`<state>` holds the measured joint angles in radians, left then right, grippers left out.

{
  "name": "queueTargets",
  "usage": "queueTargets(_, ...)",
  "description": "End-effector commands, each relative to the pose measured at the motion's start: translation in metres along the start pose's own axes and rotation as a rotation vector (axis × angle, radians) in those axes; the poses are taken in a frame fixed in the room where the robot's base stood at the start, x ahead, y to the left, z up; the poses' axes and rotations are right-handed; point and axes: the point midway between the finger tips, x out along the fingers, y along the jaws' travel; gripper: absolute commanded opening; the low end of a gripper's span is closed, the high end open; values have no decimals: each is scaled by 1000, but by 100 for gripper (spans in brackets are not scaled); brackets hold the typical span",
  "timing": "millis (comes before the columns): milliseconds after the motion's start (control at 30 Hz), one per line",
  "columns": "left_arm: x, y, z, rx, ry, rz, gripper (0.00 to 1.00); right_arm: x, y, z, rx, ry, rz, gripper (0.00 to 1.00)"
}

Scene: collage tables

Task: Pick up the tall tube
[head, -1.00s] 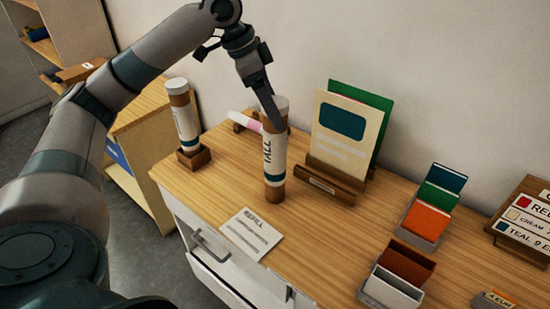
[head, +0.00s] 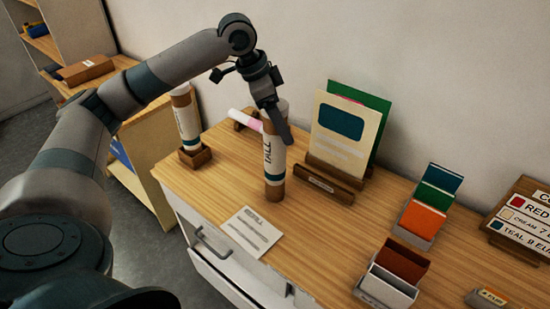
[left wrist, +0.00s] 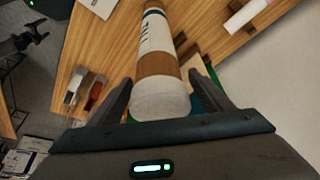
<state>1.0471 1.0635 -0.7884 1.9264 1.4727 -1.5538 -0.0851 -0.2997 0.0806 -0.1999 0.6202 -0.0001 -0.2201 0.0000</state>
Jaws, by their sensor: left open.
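The tall tube (head: 274,160), brown with a white label reading "TALL" and a pale cap, stands upright on the wooden table. My left gripper (head: 279,128) is at the tube's upper part in the head view. In the left wrist view the tube (left wrist: 157,58) comes between the open fingers of my left gripper (left wrist: 160,98), its pale cap facing the camera. The fingers stand on either side of the cap with a gap visible.
A second tube (head: 187,116) stands in a wooden block at the left. A card holder (head: 322,182) with tall cards is close right of the tall tube. A refill card (head: 250,232) lies in front. Small card boxes (head: 388,287) stand at the right.

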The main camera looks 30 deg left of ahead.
Motion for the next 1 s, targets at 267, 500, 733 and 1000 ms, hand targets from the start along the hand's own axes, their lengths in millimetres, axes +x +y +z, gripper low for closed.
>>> queueTargets(267,0,0,0,0,0,0,72,0,0,0,0,0,1,72)
queueTargets(500,0,0,0,0,-1,0,32,0,0,0,0,0,0,72)
queueTargets(733,-1,0,0,0,0,0,12,0,0,0,0,0,0,72)
queueTargets(1000,-3,0,-2,0,1,-1,12,2,0,0,0,0,0,72)
